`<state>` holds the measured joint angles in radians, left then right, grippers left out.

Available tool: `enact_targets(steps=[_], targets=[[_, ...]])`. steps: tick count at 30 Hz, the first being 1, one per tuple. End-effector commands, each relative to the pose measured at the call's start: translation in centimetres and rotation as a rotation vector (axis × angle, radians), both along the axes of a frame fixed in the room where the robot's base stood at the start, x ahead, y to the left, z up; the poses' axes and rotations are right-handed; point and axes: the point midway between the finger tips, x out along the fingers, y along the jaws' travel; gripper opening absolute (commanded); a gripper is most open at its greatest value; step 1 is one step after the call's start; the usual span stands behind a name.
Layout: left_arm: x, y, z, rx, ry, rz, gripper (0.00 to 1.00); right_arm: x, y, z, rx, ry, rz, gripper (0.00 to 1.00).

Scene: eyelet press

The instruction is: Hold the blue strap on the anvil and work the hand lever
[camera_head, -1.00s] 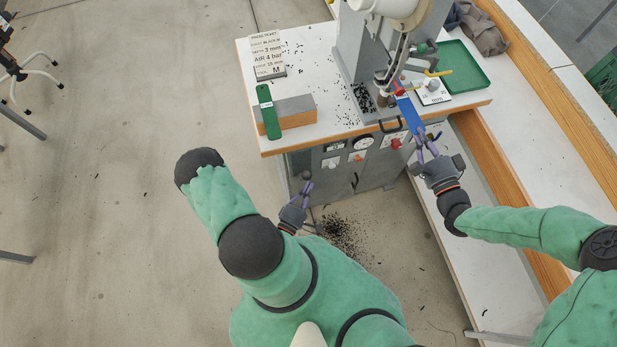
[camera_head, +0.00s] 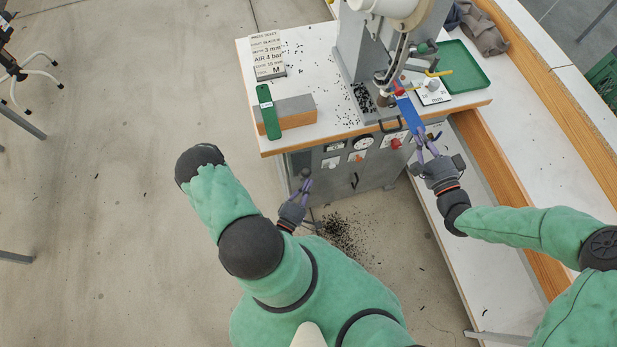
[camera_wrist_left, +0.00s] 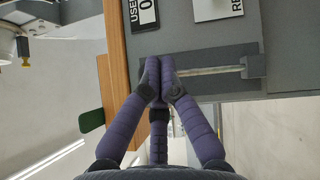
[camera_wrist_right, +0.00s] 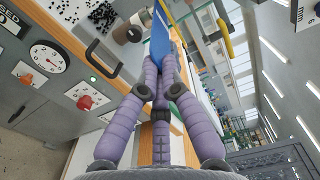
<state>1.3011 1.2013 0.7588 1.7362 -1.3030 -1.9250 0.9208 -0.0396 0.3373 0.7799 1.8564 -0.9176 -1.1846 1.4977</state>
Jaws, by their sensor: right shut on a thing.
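The blue strap (camera_head: 409,114) runs from my right gripper (camera_head: 425,145) up to the press anvil area (camera_head: 385,97). My right gripper is shut on the strap's near end; the strap also shows in the right wrist view (camera_wrist_right: 160,42). The strap's far end is partly hidden by the press. My left gripper (camera_head: 305,184) is in front of the cabinet, just below a dark round knob (camera_head: 305,173). In the left wrist view its fingertips (camera_wrist_left: 160,65) are together at the left end of a thin metal rod (camera_wrist_left: 205,71), which looks like the hand lever. Contact there is unclear.
A green tray (camera_head: 463,68) lies right of the press. A dark handle (camera_head: 390,127) and a red knob (camera_head: 396,143) are on the cabinet front.

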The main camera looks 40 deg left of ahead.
Motion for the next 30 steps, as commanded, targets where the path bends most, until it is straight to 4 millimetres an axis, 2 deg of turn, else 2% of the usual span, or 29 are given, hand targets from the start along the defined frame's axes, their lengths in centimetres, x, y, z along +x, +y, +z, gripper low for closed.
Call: enact_targets(steps=[30], targets=[[0.58,0.76,0.52,0.001,-0.001,-0.001,0.0,0.0,0.0,0.01,0.0,0.0,0.0,0.0]])
